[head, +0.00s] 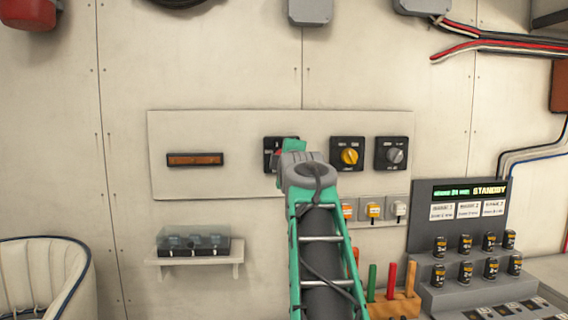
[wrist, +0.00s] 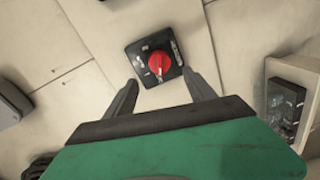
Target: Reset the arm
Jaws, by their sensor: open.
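My arm, green and grey, rises from the bottom middle of the head view toward the wall panel. My gripper shows in the wrist view (wrist: 162,92) with its two dark fingers apart and nothing between them. A black switch plate with a red rotary knob (wrist: 158,63) sits just beyond the fingertips, apart from them as far as I can tell. In the head view my arm partly covers this switch plate (head: 269,157), and my fingers are hidden there.
Right of my arm, the pale panel (head: 225,132) carries a yellow-knob switch (head: 348,155) and a grey-knob switch (head: 394,155). A shelf (head: 160,261) holds a clear-covered box (head: 193,243). Coloured handles (head: 391,281) and a can console (head: 455,290) stand at lower right.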

